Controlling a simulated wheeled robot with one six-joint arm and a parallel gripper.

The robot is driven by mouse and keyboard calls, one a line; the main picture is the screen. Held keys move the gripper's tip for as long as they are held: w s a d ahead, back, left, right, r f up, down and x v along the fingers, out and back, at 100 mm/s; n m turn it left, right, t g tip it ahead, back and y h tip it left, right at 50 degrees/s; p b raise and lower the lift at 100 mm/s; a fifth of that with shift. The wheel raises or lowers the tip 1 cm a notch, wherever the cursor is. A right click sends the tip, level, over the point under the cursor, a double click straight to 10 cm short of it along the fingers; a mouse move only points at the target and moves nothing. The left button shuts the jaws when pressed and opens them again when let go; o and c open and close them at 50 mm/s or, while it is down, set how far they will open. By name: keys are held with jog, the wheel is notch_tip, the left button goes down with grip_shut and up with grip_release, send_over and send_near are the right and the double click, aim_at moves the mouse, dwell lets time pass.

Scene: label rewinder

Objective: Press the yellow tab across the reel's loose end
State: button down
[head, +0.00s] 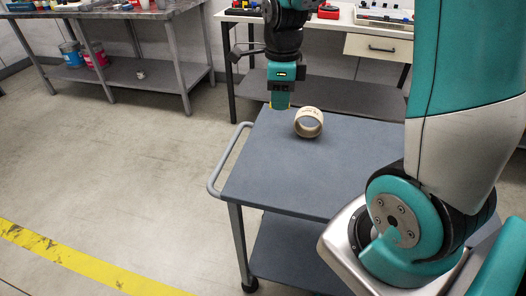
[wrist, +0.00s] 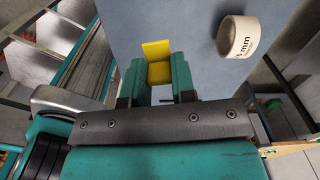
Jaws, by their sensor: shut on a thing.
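The cream reel (head: 309,122) stands on its rim on the grey cart top, its round opening facing the camera. In the wrist view the reel (wrist: 238,38) is at the upper right, with dark print ending in "mm" on its band. My gripper (head: 279,106) is above the cart's far left part, left of the reel and apart from it. In the wrist view my gripper (wrist: 158,75) is shut on the yellow tab (wrist: 157,51), which sticks out past the fingertips. The reel's loose end cannot be made out.
The blue-grey cart (head: 262,182) has a rail handle (head: 226,163) on its left and clear space on top. A bench with a drawer (head: 378,47) stands behind it. A metal workbench (head: 110,12) is at the far left. Yellow tape (head: 80,262) crosses the floor.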

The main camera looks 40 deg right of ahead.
aim_at(275, 164)
jog(key=shift+w+r+m, duration=0.25)
jog(key=shift+r+m, duration=0.05)
jog(key=shift+m, duration=0.1)
jog(key=shift+w+a+r, duration=0.1)
jog(key=shift+w+a, duration=0.1)
jog(key=shift+a, duration=0.05)
jog(key=shift+d, duration=0.15)
notch_tip(275, 164, down, 20)
jog(key=shift+s+r+b, duration=0.15)
jog(key=shift+b, duration=0.25)
jog(key=shift+f, duration=0.2)
jog(key=c, duration=0.9)
grip_release()
jog(key=shift+c, duration=0.2)
